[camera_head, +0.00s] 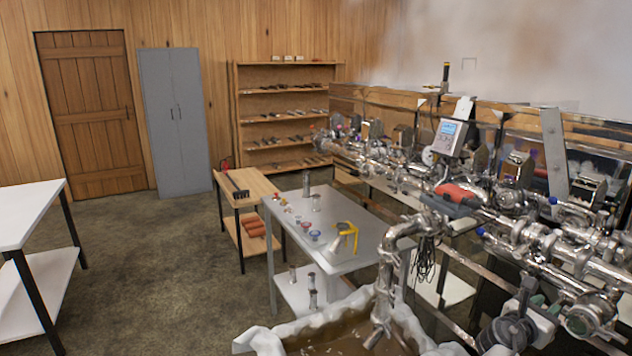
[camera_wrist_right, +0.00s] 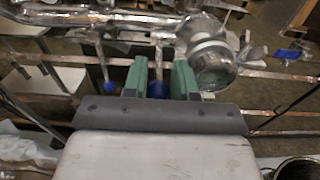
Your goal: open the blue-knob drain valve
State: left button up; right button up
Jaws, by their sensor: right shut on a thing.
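My right gripper (camera_head: 552,308) is at the lower right of the head view, close against the steel piping. In the right wrist view its two green fingers (camera_wrist_right: 159,78) stand either side of a blue knob (camera_wrist_right: 157,90), shut on it. The knob is partly hidden by the fingers and the gripper body. I cannot make out the held knob in the head view. Another blue knob (camera_head: 480,231) shows on the pipework, up and left of the gripper. A blue-tipped part (camera_wrist_right: 107,74) hangs left of the fingers in the wrist view. My left gripper is not in view.
Steel pipes (camera_head: 530,240) crowd the right side, with a round pipe fitting (camera_wrist_right: 210,62) right beside the fingers. A basin of brown liquid (camera_head: 335,335) lies below a down-turned pipe. Open floor (camera_head: 150,260) lies farther left.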

jog(key=o, duration=0.8)
